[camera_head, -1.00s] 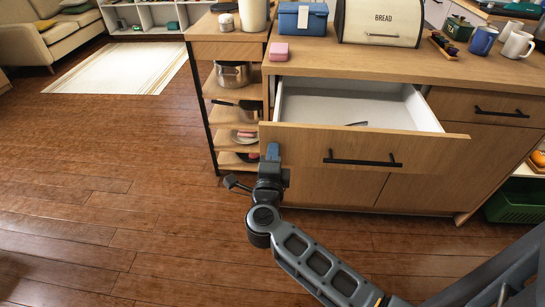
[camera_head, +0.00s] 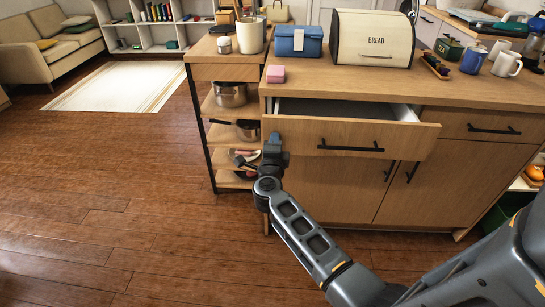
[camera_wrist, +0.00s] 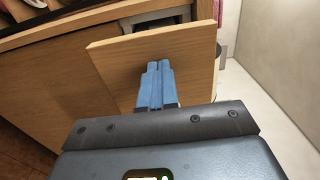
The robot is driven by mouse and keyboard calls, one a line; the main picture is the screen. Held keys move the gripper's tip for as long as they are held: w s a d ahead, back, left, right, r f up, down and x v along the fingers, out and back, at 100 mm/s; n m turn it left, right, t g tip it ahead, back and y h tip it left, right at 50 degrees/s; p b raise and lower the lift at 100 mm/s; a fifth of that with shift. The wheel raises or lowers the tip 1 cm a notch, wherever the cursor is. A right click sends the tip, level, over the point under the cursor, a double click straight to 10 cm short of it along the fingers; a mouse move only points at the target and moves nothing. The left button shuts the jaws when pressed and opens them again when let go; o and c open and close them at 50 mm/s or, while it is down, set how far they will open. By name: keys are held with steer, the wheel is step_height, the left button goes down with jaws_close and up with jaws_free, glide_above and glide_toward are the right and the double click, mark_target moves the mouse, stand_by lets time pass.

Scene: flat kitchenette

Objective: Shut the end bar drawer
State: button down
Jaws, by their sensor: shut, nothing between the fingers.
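The end bar drawer (camera_head: 410,137) is partly open, with a narrow strip of its pale inside showing behind the wooden front. Its black bar handle (camera_head: 350,147) is in the middle of the front. My gripper (camera_head: 272,148) is shut and empty at the left end of the drawer front. In the wrist view, the blue fingers of my gripper (camera_wrist: 156,84) are together in front of the drawer front (camera_wrist: 120,62) and seem to touch it. The exact contact at the fingertips cannot be told.
A pink block (camera_head: 276,74), a blue box (camera_head: 299,41) and a bread bin (camera_head: 372,38) stand on the counter (camera_head: 340,87). An open shelf with pots (camera_head: 231,94) stands close to the left. The floor (camera_head: 110,200) at left is clear.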

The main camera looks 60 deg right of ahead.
steer(key=b+x, duration=0.2)
steer(key=x, duration=1)
steer(key=shift+w+d, duration=0.2)
steer(key=shift+d, duration=0.15)
steer(key=shift+w+d+b, duration=0.2)
steer(key=shift+d+b, duration=0.15)
steer(key=shift+d, duration=0.15)
steer(key=shift+d+r, duration=0.1)
steer(key=shift+r, duration=0.05)
steer(key=shift+d+r, duration=0.1)
